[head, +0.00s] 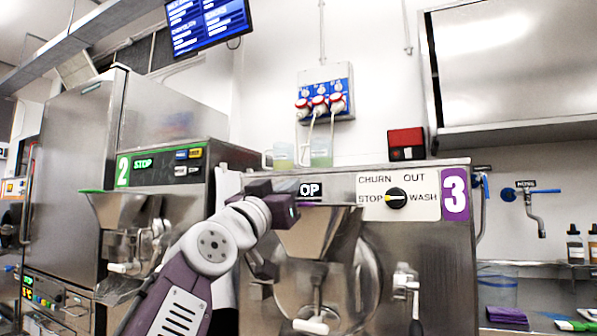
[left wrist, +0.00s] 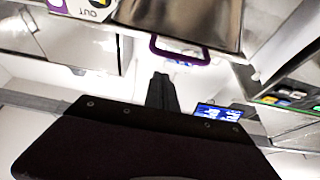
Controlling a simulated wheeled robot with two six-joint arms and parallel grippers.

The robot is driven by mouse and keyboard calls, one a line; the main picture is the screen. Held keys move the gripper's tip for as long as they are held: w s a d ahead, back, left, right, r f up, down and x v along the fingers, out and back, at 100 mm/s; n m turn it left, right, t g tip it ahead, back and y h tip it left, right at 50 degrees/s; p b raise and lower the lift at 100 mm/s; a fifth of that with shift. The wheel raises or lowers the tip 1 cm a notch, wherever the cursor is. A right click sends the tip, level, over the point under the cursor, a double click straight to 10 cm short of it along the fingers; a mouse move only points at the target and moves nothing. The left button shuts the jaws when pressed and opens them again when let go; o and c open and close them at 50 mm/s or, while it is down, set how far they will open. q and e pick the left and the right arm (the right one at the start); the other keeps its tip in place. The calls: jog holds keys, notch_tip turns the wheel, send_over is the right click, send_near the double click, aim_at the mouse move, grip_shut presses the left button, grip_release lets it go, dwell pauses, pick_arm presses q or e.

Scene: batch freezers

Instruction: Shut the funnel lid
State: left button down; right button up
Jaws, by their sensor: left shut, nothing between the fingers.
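The steel funnel (head: 310,232) is on the front of machine 3, below its control strip, in the head view. My left gripper (head: 287,213) is in front of the funnel's upper left edge and hides part of it. In the left wrist view, which is upside down, its fingers (left wrist: 161,78) are shut with nothing between them. A steel plate (left wrist: 185,18), which looks like the funnel lid, has a purple loop handle (left wrist: 222,61) just beyond the fingertips. I cannot tell whether they touch or how far the lid is tilted. My right gripper is not in view.
Machine 3's dial (head: 396,198) is right of the funnel; a round steel front door (head: 345,285) is below it. Machine 2 (head: 150,170) stands to the left. Clear jugs (head: 321,152) stand on top of machine 3. A sink tap (head: 535,210) is at the right.

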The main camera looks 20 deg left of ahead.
pick_arm(q)
jog(key=b+v, duration=0.7)
jog(key=v, duration=0.3)
jog(key=shift+s+r, duration=0.1)
